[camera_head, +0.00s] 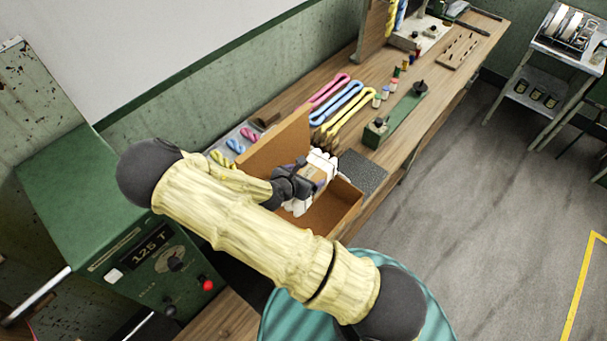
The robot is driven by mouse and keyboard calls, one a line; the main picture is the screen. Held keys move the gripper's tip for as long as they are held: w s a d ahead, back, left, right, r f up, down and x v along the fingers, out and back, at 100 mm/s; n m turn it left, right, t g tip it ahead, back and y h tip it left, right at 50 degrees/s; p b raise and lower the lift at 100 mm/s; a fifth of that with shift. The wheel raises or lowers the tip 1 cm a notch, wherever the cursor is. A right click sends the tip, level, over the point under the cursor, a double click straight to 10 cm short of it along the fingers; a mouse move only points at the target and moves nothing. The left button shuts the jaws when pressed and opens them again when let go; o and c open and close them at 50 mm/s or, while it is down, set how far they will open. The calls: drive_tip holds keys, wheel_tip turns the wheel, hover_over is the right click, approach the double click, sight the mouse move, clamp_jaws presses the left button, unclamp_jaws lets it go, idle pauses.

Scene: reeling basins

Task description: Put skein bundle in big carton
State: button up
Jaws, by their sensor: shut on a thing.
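The skein bundle (322,163) is a set of white rolls with a brownish middle. My dark gripper (303,182) is shut on it, and the jaws hide part of it. The big carton (345,213) is an open brown box on the bench, with a tall back panel or flap (280,146) raised behind. The bundle shows across the carton's opening, tilted. I cannot tell whether it hangs above the rim or is partly inside. My arm hides the carton's near left side.
Pink, blue and yellow skeins (346,97) lie behind the carton on the wooden bench (424,128). A dark mat (362,172) lies just right of the carton. A green machine (130,215) stands at left. Open floor (490,210) lies to the right.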

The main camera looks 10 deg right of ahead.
drive_tip(key=shift+f+b, duration=0.6)
drive_tip(key=shift+f, duration=1.15)
wheel_tip(320, 180, down, 15)
drive_tip(key=b, duration=1.3)
drive_tip(key=shift+f, duration=0.15)
idle(1.4)
idle(0.6)
drive_tip(key=o, duration=1.8)
drive_tip(key=shift+f+b, duration=0.1)
drive_tip(key=shift+b, duration=0.2)
